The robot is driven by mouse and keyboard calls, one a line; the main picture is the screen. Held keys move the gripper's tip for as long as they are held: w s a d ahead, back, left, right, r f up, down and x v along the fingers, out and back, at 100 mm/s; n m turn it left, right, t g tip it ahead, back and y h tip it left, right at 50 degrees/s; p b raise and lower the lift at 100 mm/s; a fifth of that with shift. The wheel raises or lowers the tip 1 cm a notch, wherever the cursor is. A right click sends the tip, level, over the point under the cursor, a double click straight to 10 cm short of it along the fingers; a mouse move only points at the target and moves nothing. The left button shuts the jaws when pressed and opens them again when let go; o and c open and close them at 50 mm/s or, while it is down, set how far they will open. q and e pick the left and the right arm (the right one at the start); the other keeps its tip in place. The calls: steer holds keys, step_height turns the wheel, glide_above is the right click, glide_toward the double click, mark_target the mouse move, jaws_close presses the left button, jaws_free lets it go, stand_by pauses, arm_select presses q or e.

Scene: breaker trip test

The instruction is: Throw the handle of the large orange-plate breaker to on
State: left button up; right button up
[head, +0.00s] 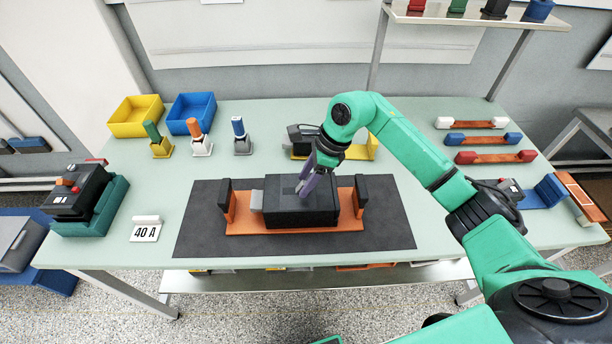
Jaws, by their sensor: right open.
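The large breaker is a black box (288,212) on an orange plate (245,227), lying on a dark mat (390,236) at the table's middle. Black upright blocks stand at both ends of the plate. A light grey piece (257,200) sticks out of the box's left side; I cannot tell if it is the handle. My right gripper (304,188), with purple fingers, points down at the top of the box and is open. I cannot tell whether it touches the box. Its fingers cover part of the top, and no handle shows clearly there. My left gripper is out of view.
A "40 A" card (145,232) and a black breaker on a green base (85,195) stand at left. Yellow (135,118) and blue (190,108) bins and several small handled pieces stand behind. Another breaker (303,133) sits behind my right gripper. Orange strips lie at right.

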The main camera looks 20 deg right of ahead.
steer(key=shift+w, duration=0.1)
jaws_close()
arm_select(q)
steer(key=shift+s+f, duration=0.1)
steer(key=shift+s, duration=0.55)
